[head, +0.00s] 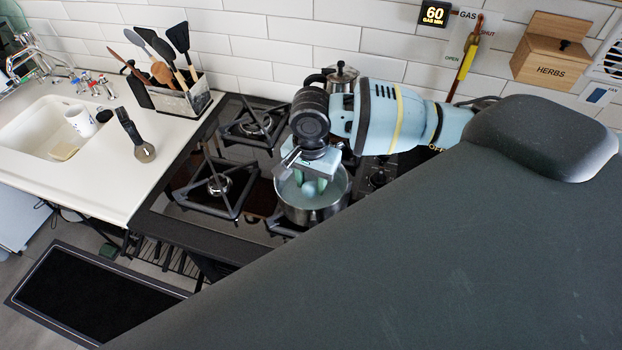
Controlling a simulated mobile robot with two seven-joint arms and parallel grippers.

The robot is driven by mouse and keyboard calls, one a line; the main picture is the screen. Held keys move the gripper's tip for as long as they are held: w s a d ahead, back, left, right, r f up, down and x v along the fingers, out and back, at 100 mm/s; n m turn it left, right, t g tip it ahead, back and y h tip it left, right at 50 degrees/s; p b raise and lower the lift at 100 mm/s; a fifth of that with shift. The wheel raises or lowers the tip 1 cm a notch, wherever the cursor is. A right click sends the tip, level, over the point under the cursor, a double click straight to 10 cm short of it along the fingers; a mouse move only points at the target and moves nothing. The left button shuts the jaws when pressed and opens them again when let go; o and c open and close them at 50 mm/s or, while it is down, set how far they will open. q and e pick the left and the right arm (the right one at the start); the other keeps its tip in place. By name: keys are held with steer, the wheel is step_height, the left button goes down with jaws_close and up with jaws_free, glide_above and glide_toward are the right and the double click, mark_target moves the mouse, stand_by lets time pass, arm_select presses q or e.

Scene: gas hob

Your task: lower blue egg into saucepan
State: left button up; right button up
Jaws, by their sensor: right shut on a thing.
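The saucepan (318,215) is a steel pot on the front right part of the gas hob. My right gripper (311,184) points down over the pan's opening, with its green fingertips inside the rim's outline. It is shut on the blue egg (309,189), which shows small and pale blue between the fingers. I cannot tell whether the egg touches the pan's bottom. The gripper hides the back part of the pan's rim. My left gripper is not in view.
Empty burners (217,186) stand left of the pan. A moka pot (342,77) stands behind my right wrist. A utensil holder (183,99) and a sink (48,137) are on the left counter. My own dark arm link covers the lower right.

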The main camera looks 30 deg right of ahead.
steer(key=shift+f, duration=0.65)
stand_by(0.5)
stand_by(0.4)
steer(key=o, duration=0.7)
steer(key=shift+o, duration=0.2)
step_height(320, 180, up, 8)
steer(key=shift+f+p, duration=0.1)
steer(key=shift+p, duration=0.35)
steer(key=shift+s, duration=0.1)
